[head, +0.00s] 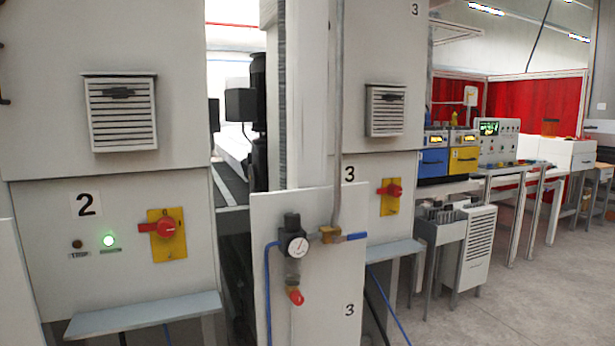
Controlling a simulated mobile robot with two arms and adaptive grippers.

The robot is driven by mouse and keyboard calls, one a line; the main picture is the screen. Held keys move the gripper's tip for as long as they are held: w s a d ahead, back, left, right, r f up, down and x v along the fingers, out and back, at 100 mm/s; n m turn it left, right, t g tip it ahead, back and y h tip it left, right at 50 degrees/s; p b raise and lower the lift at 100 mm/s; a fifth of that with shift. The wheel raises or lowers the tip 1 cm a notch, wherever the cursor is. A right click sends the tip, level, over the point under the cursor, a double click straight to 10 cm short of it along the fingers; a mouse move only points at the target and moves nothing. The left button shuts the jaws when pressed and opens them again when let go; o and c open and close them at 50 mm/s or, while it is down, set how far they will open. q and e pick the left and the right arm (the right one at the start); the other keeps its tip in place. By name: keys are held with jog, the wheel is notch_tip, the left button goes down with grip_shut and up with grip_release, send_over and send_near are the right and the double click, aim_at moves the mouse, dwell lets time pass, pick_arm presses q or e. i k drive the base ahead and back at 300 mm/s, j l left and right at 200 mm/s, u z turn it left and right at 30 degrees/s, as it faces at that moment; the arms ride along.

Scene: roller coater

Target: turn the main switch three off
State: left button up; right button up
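Main switch three is a red rotary knob (393,190) on a yellow plate (391,206). Neither of my grippers is in the head view.
A panel (325,290) with a pressure gauge (297,245) and blue hoses stands in front, left of switch three. A grey ledge (393,251) juts out below that switch. A green lamp (109,240) glows on cabinet two. Open floor (510,305) lies at the right.

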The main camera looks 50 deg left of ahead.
aim_at(393, 190)
jog(key=i+l+u, duration=0.15)
jog(key=u, duration=1.4)
